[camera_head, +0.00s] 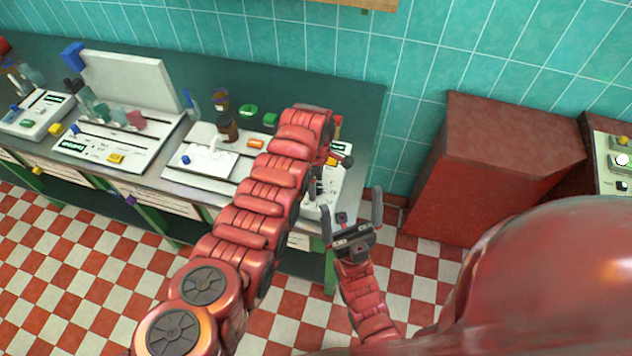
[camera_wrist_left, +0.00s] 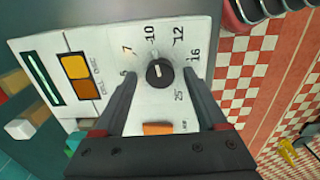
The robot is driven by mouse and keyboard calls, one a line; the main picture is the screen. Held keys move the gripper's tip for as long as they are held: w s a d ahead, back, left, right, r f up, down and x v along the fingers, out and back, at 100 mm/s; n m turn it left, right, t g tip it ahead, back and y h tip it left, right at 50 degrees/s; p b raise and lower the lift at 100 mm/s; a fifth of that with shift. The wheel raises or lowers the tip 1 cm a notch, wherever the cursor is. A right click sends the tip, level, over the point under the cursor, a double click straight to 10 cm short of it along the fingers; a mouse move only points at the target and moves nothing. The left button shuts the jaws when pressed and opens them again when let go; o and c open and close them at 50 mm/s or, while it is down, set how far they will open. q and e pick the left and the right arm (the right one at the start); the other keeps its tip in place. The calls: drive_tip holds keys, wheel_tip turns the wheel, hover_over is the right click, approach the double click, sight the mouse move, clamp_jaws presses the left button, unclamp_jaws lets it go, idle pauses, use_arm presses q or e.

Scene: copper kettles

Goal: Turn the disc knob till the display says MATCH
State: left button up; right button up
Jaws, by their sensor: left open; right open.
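The disc knob (camera_wrist_left: 160,72) is a small dark round knob on a white panel (camera_wrist_left: 205,30), with printed numbers such as 7, 10, 12 and 16 around it. It bears a pale mark. My left gripper (camera_wrist_left: 160,75) is open, with one finger on each side of the knob; contact cannot be told. The display (camera_wrist_left: 42,78) is a dark strip with a green glow; its text is unreadable. Beside it are a yellow-orange square (camera_wrist_left: 75,67) and a brown-orange square. In the head view my left arm partly hides this device (camera_head: 322,197). My right gripper (camera_head: 353,228) is open and empty.
An orange block (camera_wrist_left: 158,128) shows on the panel below the knob. The bench (camera_head: 255,85) carries other white devices, jars and a raised grey lid (camera_head: 130,82) to the left. A red cabinet (camera_head: 490,160) stands right of the bench, with checkered floor between.

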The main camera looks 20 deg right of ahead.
use_arm(q)
drive_tip(key=shift+f, duration=0.1)
clamp_jaws()
idle(0.5)
drive_tip(key=m+b, duration=0.1)
drive_tip(key=m, duration=0.1)
drive_tip(key=m+b, duration=0.1)
drive_tip(key=b, duration=0.1)
drive_tip(key=shift+f+m+b, duration=0.2)
drive_tip(key=shift+m+b, duration=0.1)
drive_tip(key=shift+m, duration=0.1)
drive_tip(key=shift+m+b, duration=1.05)
drive_tip(key=shift+m, duration=0.05)
drive_tip(key=shift+r+m+b, duration=0.2)
drive_tip(key=shift+m+b, duration=0.65)
drive_tip(key=shift+m, duration=0.05)
